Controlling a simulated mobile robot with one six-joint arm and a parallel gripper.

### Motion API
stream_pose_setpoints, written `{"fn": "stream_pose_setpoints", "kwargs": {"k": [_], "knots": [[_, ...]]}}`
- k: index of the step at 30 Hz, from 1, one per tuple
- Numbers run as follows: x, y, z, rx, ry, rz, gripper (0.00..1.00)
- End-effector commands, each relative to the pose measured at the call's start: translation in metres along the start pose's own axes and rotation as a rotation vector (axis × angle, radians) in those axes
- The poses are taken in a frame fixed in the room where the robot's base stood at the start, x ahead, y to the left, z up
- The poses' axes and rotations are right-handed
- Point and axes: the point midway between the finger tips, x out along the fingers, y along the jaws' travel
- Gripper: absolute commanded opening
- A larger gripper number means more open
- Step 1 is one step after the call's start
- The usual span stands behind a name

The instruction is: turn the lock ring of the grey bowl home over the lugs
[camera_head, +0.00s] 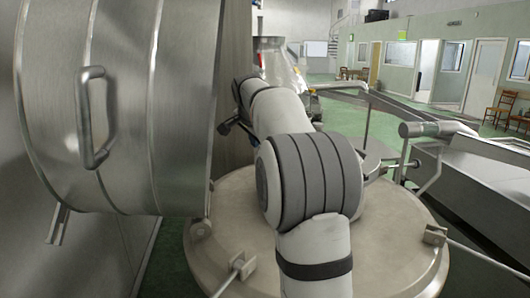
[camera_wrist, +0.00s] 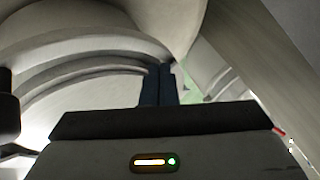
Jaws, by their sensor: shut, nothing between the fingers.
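My gripper (camera_wrist: 161,70) shows in the wrist view with its two dark fingers together and nothing between them. Beyond and left of the fingers is a pale grey round body with curved, stepped bands (camera_wrist: 95,68); it may be the bowl and its lock ring, but I cannot tell the ring from the bowl here. No lugs can be made out. Whether the fingertips touch the banded surface is unclear. In the head view my arm blocks the middle, and neither my fingers nor the bowl can be picked out.
A big steel drum-shaped hood (camera_head: 140,110) with a bar handle (camera_head: 95,118) stands close on the left. A wide round metal cover (camera_head: 395,245) with block-like clamps (camera_head: 434,235) lies below my arm. Steel troughs (camera_head: 470,185) run along the right. Green floor shows farther back.

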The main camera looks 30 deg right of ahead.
Motion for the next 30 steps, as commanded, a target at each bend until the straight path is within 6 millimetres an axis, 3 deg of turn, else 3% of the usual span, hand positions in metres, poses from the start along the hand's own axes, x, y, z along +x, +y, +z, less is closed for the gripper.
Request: {"fn": "stream_pose_setpoints", "kwargs": {"k": [6,10,30], "knots": [[-0.035,-0.018,0.007,0.002,-0.002,0.003,0.00],[-0.046,-0.024,0.010,0.004,-0.002,0.005,0.00],[-0.051,-0.025,0.010,0.006,-0.002,0.008,0.00]]}}
